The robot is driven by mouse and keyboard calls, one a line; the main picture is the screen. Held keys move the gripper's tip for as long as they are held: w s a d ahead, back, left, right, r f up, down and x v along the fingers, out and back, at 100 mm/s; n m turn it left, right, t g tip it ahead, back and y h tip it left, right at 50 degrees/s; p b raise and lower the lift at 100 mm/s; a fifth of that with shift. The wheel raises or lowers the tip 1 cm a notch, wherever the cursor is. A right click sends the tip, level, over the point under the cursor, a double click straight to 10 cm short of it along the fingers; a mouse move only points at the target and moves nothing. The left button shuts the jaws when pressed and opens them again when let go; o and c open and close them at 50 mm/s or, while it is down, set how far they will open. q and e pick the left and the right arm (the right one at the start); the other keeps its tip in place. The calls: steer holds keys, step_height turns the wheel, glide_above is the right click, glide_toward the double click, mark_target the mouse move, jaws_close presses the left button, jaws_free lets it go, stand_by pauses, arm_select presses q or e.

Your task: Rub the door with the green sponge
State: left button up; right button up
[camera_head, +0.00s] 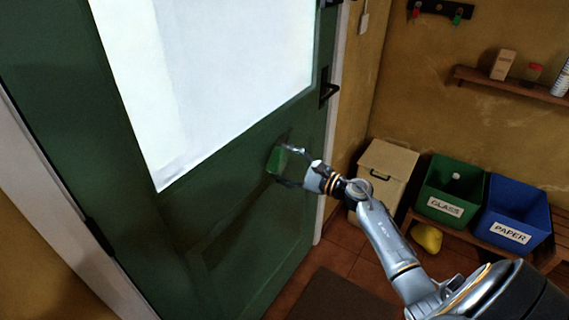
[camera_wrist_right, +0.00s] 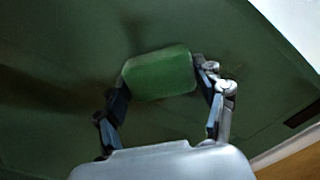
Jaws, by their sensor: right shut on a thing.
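The dark green door (camera_head: 245,225) fills the left half of the head view, with a bright white window pane in its upper part. My right gripper (camera_head: 289,163) is at the door's lower panel, below the pane. It is shut on the green sponge (camera_head: 275,160). In the right wrist view the sponge (camera_wrist_right: 160,73) sits between the two fingers of my gripper (camera_wrist_right: 163,92), with the green door (camera_wrist_right: 60,50) right behind it. The sponge looks against or very close to the door; I cannot tell if it touches. My left gripper is not in view.
A black door handle (camera_head: 328,90) is at the door's right edge. To the right stand a beige bin (camera_head: 387,160), a green glass bin (camera_head: 437,206) and a blue paper bin (camera_head: 510,237). A wall shelf (camera_head: 510,84) is above. A dark mat (camera_head: 345,297) lies on the tiled floor.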

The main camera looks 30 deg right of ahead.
steer(key=shift+b+x, duration=0.45)
steer(key=shift+x, duration=0.5)
